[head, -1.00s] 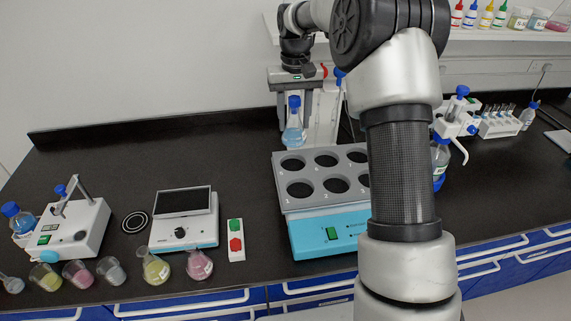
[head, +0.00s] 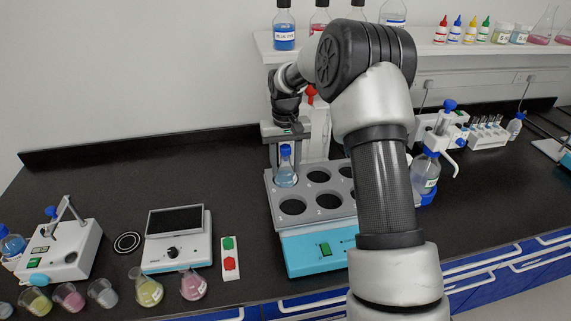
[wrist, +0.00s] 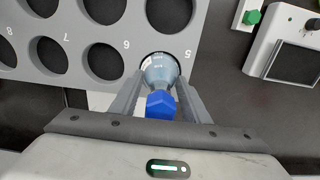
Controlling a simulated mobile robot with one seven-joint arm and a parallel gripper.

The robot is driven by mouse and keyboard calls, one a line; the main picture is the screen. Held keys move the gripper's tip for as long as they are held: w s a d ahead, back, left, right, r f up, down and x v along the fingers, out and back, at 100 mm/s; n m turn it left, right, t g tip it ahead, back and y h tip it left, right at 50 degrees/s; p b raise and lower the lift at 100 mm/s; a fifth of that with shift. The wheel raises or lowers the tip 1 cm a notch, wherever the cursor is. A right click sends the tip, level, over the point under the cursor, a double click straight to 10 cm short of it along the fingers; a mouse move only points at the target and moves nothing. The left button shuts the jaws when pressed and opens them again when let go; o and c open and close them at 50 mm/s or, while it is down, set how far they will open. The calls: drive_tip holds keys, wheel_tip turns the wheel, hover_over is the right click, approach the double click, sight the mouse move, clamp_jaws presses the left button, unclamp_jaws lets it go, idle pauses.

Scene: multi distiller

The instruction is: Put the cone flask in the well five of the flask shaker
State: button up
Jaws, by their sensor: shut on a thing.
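The cone flask (head: 286,172) has a blue cap and pale blue liquid and is upright. It also shows in the wrist view (wrist: 160,72), between the gripper's fingers. My gripper (head: 285,146) is shut on the flask near its neck; it shows in the wrist view too (wrist: 159,92). The flask shaker (head: 322,240) has a grey top with several round wells and a light blue front. The flask's lower part is at the well marked 5 (wrist: 187,53), the far left corner well in the head view. Whether its base rests on the well floor is hidden.
A balance (head: 178,240), a red-and-green switch box (head: 230,258) and several small flasks stand left of the shaker. A bottle dispenser (head: 426,172) stands right of it. The other visible shaker wells are empty. My arm hides the shaker's right side.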

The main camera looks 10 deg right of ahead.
drive_tip(key=shift+f, duration=0.15)
drive_tip(key=o, duration=1.2)
drive_tip(key=shift+c, duration=0.2)
